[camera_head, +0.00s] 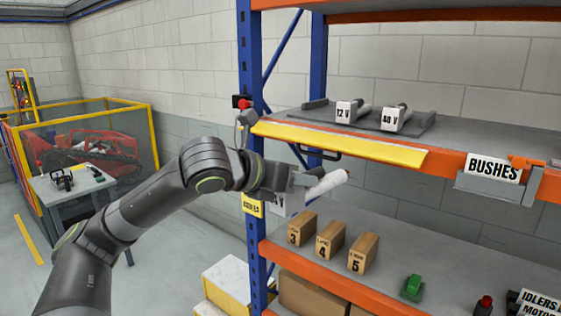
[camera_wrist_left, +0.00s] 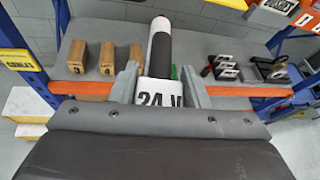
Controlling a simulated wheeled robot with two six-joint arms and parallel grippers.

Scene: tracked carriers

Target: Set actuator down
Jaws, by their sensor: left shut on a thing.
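My left gripper (camera_head: 300,181) is shut on an actuator, a white cylinder (camera_head: 330,182) with a block marked 24 V. In the left wrist view the actuator (camera_wrist_left: 160,58) sits between the two fingers, its dark and red-banded rod pointing away. The gripper holds it in the air beside the rack's blue post, above the lower shelf and below the yellow-edged upper shelf. Two similar actuators, one marked 12 V (camera_head: 346,111) and one that seems to read 48 V (camera_head: 391,120), lie on a grey holder (camera_head: 425,124) on the upper shelf. My right gripper is not in view.
The upper shelf has a yellow front lip (camera_head: 345,144) with a dark handle under it. Several cardboard boxes (camera_head: 331,240), a green part (camera_head: 412,288) and a red-topped part stand on the lower shelf (camera_head: 440,250).

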